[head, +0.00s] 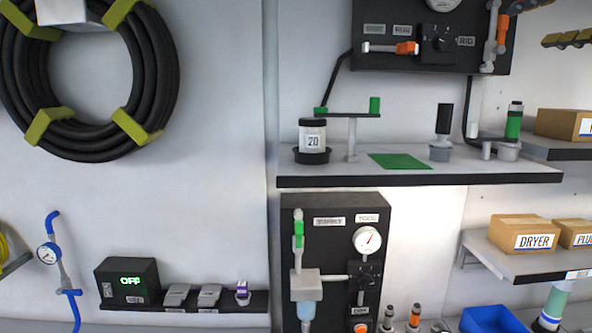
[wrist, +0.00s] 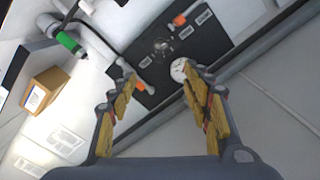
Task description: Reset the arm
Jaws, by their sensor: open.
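My gripper (wrist: 160,82) shows in the wrist view with its two yellow-padded fingers spread apart. Nothing is between the fingers. Beyond them is the black upper panel (wrist: 205,50) with a white gauge and orange-handled valves, seen at a tilt. I cannot judge the distance to it. My arm and gripper do not show in the head view, where the same upper panel (head: 386,58) is at the top right.
A shelf (head: 340,179) carries a jar marked 20 (head: 313,139), a green mat (head: 400,161) and fittings. Below it hangs a lower gauge panel (head: 343,225). A coiled black hose (head: 160,60) hangs at left. Boxes stand at right, including DRYER (head: 522,233). The wall between hose and shelf is bare.

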